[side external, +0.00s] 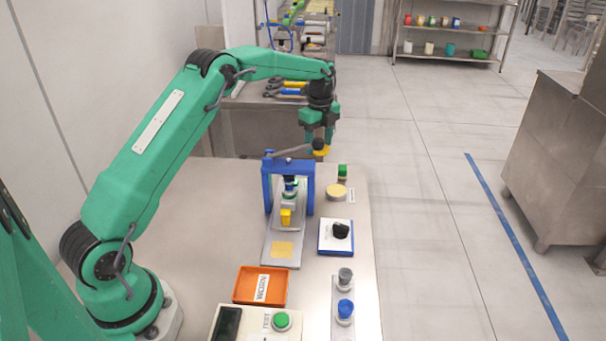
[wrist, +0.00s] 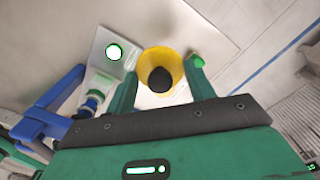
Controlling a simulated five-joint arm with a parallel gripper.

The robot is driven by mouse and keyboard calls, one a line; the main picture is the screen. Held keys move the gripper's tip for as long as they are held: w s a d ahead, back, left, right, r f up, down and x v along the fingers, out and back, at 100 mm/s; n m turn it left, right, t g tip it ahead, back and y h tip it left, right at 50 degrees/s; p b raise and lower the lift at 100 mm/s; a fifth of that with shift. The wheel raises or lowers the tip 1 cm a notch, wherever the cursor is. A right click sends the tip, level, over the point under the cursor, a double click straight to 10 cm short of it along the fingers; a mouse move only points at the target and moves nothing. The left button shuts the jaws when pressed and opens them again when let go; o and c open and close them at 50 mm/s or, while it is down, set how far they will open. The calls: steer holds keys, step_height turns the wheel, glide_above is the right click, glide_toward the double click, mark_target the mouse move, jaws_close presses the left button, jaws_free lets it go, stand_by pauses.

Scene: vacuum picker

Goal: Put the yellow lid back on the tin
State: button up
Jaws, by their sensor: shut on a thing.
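The yellow lid (side external: 321,153) with a black knob hangs under my gripper (side external: 319,136), above the far part of the table. My gripper is shut on the lid; I cannot tell exactly where the fingers grip it. In the wrist view the yellow lid (wrist: 149,60) and its dark knob lie between the green fingers of my gripper (wrist: 163,82). A low round thing with a cream top (side external: 337,191), probably the tin, stands on the table below the lid and a little to its right. The lid is well apart from it.
A blue press frame (side external: 267,190) with a dark lever stands just left of the lid. A green-capped bottle (side external: 342,172) stands behind the cream-topped thing.

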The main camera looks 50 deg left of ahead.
glide_above(337, 190)
steer(key=f, duration=0.1)
steer(key=shift+f, duration=0.25)
steer(key=shift+f, duration=2.95)
steer(key=shift+f, duration=0.15)
stand_by(0.5)
steer(key=o, duration=1.5)
